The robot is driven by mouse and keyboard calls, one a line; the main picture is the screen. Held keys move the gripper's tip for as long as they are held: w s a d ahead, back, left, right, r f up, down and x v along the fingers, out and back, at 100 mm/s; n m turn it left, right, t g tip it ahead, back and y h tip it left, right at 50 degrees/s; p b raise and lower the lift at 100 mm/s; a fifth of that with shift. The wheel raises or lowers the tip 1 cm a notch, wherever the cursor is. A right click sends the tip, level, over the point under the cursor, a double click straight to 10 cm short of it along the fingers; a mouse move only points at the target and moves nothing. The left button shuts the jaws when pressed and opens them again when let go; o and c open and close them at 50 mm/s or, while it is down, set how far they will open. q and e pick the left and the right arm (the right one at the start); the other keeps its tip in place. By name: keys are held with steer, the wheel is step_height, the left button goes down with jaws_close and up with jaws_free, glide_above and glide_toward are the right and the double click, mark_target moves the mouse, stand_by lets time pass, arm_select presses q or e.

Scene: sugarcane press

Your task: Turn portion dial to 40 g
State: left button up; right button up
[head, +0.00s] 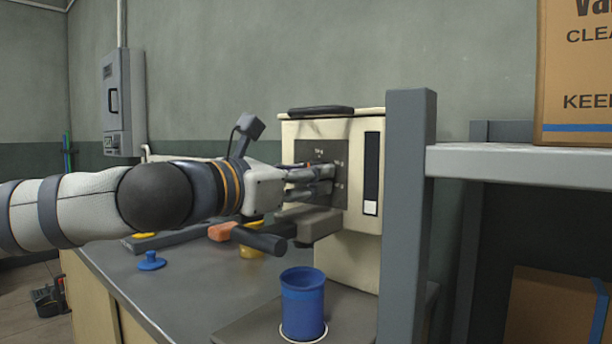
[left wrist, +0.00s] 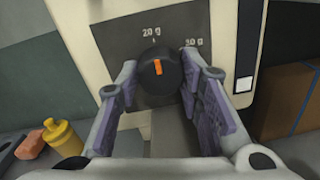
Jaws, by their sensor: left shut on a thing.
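The portion dial (left wrist: 160,78) is a round black knob with an orange mark, on the dark panel (left wrist: 112,32) of a cream machine (head: 345,265). In the left wrist view the orange mark points up, near the 20 g label; the 30 g label is up and to the right. No 40 g label is visible there. My left gripper (head: 328,178) reaches the panel from the left and is shut on the dial, with one finger on each side (left wrist: 160,82). In the head view the gripper hides the dial. My right gripper is out of view.
A blue cup (head: 303,308) stands in front of the machine. A grey shelf post (head: 407,220) rises close on its right. An orange block (head: 221,231), a yellow bottle (left wrist: 63,138) and a blue knob-like piece (head: 151,262) are on the counter (head: 190,290).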

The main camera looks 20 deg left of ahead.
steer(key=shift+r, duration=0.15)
arm_select(q)
steer(key=m+p, duration=0.2)
steer(key=m, duration=0.1)
steer(key=shift+r, duration=0.25)
steer(key=m+p, duration=0.2)
steer(key=m, duration=0.1)
steer(key=shift+m, duration=0.3)
steer(key=m+p, duration=0.4)
steer(key=m, duration=0.2)
steer(key=shift+r, duration=0.15)
steer(key=m+p, duration=0.2)
steer(key=m, duration=0.3)
steer(key=shift+y+p, duration=0.35)
steer(key=shift+y, duration=0.05)
steer(key=m+p, duration=0.1)
steer(key=m, duration=0.2)
steer(key=shift+m+p, duration=0.4)
steer(key=shift+m, duration=0.2)
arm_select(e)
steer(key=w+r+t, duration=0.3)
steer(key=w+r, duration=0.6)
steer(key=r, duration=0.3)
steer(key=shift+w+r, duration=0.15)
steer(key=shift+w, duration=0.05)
arm_select(q)
steer(key=shift+f, duration=0.2)
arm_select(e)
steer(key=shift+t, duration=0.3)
